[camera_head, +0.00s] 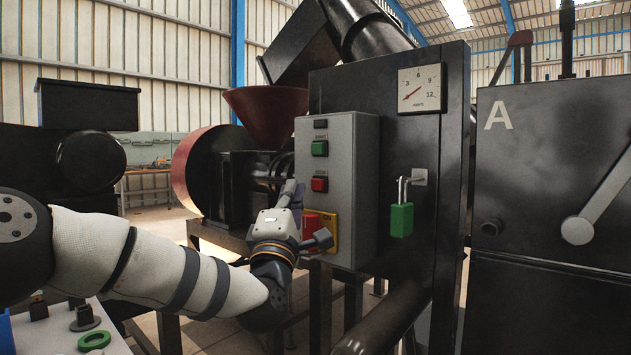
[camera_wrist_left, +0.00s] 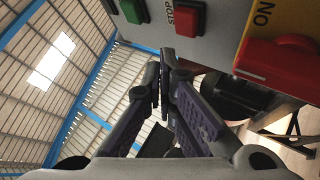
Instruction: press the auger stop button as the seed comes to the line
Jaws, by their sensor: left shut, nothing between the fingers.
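A grey control box (camera_head: 341,210) stands on the black cabinet's left side. It carries a green button (camera_head: 319,148), a red button (camera_head: 319,184) below it, and a larger red switch (camera_head: 312,222) on a yellow plate. In the left wrist view the smaller red button (camera_wrist_left: 189,18) is labelled STOP and the larger switch (camera_wrist_left: 274,62) is marked ON. My left gripper (camera_head: 290,187) is shut and empty, just left of the red stop button; in the wrist view its fingertips (camera_wrist_left: 160,66) show apart from the buttons. No seed or line is visible. My right gripper is out of view.
A rust-red hopper (camera_head: 267,112) sits behind the gripper. A black unit marked A (camera_head: 540,160) stands at right. A green ring (camera_head: 94,340) lies on the surface at lower left.

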